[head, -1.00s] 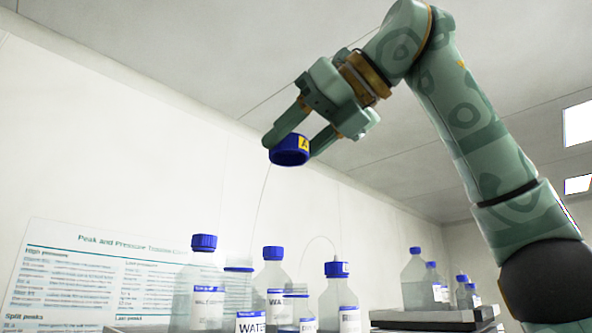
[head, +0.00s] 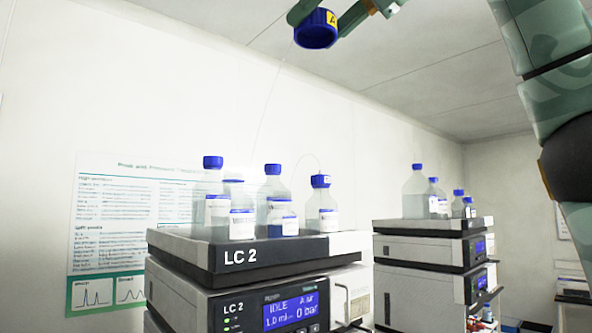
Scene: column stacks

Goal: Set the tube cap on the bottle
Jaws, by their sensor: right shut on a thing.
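My right gripper (head: 325,17) is at the top edge of the head view, partly cut off. It is shut on the blue tube cap (head: 315,32), which has a yellow label and its open underside facing down. A thin tube (head: 263,105) runs from near the cap down towards the bottles. The cap is in the air, well above the clear bottles on the LC 2 stack. Blue caps top the left bottle (head: 214,185), the middle bottle (head: 273,188) and the right bottle (head: 321,202). My left gripper is not in view.
The bottles stand in a dark-fronted tray (head: 195,253) on the LC 2 stack. A second stack (head: 425,250) with capped bottles stands to the right. A poster (head: 125,210) hangs on the wall behind. The air between cap and bottles is clear except for thin tubes.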

